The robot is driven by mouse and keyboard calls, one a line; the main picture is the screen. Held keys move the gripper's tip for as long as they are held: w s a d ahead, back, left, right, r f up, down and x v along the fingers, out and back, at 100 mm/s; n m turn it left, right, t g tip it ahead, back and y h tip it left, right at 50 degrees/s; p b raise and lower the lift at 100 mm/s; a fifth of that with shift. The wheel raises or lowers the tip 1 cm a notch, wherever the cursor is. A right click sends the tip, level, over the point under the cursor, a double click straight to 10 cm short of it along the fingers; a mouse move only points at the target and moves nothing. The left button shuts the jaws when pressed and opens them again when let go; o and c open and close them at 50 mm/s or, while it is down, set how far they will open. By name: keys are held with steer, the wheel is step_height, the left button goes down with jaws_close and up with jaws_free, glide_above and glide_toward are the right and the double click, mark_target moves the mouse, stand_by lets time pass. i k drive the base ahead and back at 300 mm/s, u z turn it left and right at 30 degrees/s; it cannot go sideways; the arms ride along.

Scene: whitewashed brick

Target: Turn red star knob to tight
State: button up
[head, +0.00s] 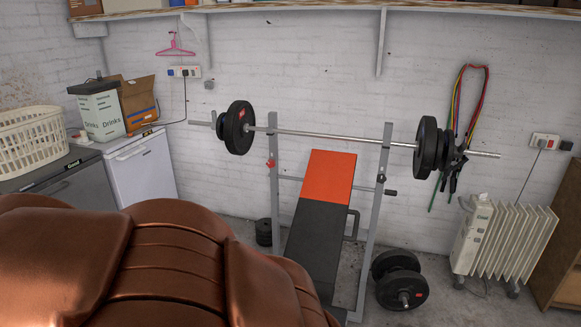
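A small red knob (270,163) sits on the left upright of the grey weight bench rack (360,240). It is too small here to make out its star shape or how tight it is. A dark knob (381,178) sits at a similar height on the right upright. A barbell (320,134) with black plates rests across the rack above both knobs. My gripper is not in view.
Brown leather furniture (160,265) fills the lower left foreground, between the camera and the bench (318,230). Loose black plates (403,290) lie on the floor right of the bench. A white radiator (510,240) stands farther right. White freezer (140,165) at left.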

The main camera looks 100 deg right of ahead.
mark_target(271, 162)
steer(key=z, duration=1.5)
steer(key=i, duration=2.6)
steer(key=z, duration=3.55)
steer(key=i, duration=1.15)
steer(key=u, duration=1.55)
